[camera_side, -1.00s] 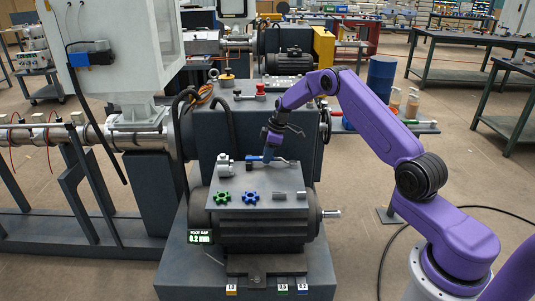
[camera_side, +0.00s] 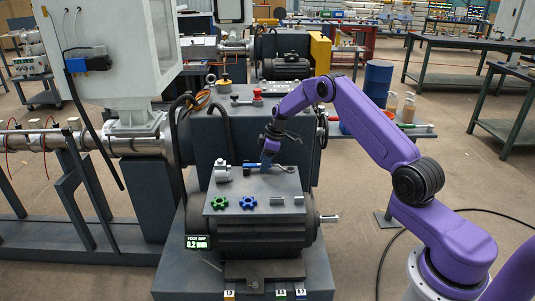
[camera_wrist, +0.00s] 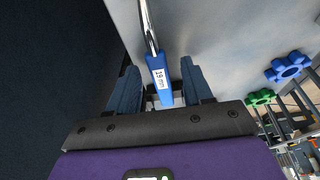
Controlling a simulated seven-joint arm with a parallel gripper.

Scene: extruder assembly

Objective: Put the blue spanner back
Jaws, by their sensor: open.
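The blue spanner (camera_side: 283,168) lies on the grey top plate of the motor block, its bare metal end toward the right. In the wrist view its blue handle (camera_wrist: 160,80), marked 19 mm, sits between my two fingers, with the metal shank running away toward the top. My gripper (camera_side: 266,162) points down at the handle, and its fingers (camera_wrist: 160,88) stand apart on both sides with gaps to the handle. The handle is partly hidden by my gripper in the side view. The spanner's far head is cut off in the wrist view.
A green knob (camera_side: 220,202) and a blue knob (camera_side: 248,202) stand at the plate's front. A metal fitting (camera_side: 222,170) stands at the plate's back left. The large machine housing (camera_side: 290,130) rises behind the plate.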

